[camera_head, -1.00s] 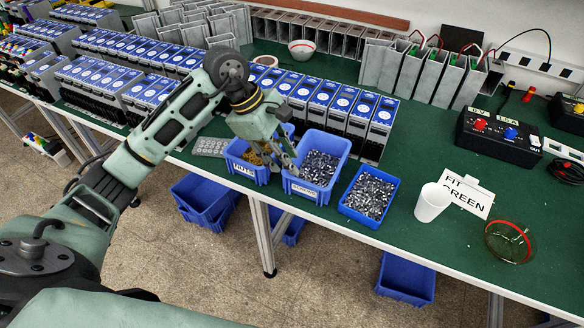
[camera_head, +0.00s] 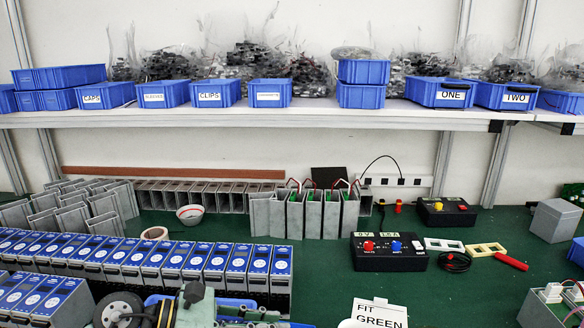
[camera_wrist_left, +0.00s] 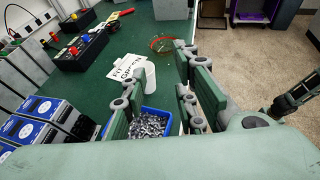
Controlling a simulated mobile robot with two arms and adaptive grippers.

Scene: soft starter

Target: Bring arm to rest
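In the head view my left arm shows only as a strip at the bottom edge, around the wrist (camera_head: 190,308), in front of the row of blue-topped units. In the left wrist view my left gripper (camera_wrist_left: 160,95) has its green fingers spread apart with nothing held between them. Beyond and below the fingers are a blue bin of small metal parts (camera_wrist_left: 150,122) and a white cup (camera_wrist_left: 150,76). A dark, jointed part at the right edge of the wrist view looks like my right arm (camera_wrist_left: 300,92); its finger state is unclear.
The green bench (camera_head: 330,275) carries blue-topped units (camera_head: 215,262), grey housings (camera_head: 300,212), a black box with knobs (camera_head: 388,252) and a "FIT GREEN" sign (camera_head: 380,312). A shelf (camera_head: 250,118) with labelled blue bins crosses above. Bare floor (camera_wrist_left: 240,70) lies beside the bench.

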